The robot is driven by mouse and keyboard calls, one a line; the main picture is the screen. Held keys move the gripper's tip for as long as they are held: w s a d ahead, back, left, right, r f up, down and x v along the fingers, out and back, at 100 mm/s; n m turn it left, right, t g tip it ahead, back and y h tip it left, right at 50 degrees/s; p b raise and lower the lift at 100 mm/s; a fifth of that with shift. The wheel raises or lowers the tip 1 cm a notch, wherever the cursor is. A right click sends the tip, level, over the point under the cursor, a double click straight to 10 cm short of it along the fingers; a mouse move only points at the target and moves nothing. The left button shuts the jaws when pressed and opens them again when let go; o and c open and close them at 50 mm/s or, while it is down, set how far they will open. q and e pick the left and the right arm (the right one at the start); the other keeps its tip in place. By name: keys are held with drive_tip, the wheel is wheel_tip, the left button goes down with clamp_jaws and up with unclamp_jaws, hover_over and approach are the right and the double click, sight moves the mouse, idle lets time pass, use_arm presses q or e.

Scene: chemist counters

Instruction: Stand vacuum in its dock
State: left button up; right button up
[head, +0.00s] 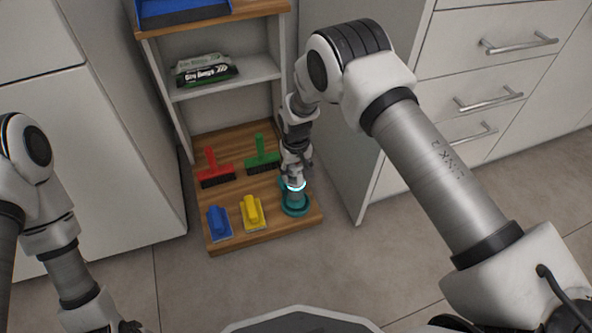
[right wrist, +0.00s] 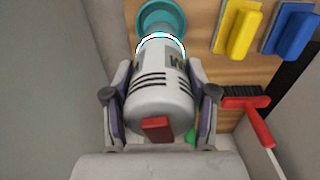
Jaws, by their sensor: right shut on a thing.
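My right gripper (head: 296,163) is shut on the vacuum (head: 295,183), a grey-white body with dark slots and a glowing ring. In the right wrist view the fingers (right wrist: 161,105) press on both sides of the vacuum (right wrist: 158,90). The vacuum's lower end points down at the teal round dock (head: 294,210), at the front right corner of the wooden board. The dock also shows at the top of the right wrist view (right wrist: 162,12). I cannot tell whether the vacuum rests fully in it. My left gripper is mostly cut off at the bottom left of the head view.
Red (head: 213,168) and green (head: 262,154) brushes lie behind. A shelf above holds a packet (head: 205,70). A cabinet side (head: 350,130) stands close on the right; open floor lies in front.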

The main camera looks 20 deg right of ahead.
idle(0.4)
drive_tip(key=shift+r+p, duration=0.1)
drive_tip(key=shift+p, duration=0.2)
drive_tip(key=shift+f+b, duration=0.35)
drive_tip(key=shift+f, duration=0.25)
drive_tip(key=o, duration=0.9)
drive_tip(key=shift+c, duration=0.2)
wheel_tip(320, 180, up, 11)
drive_tip(key=p, duration=1)
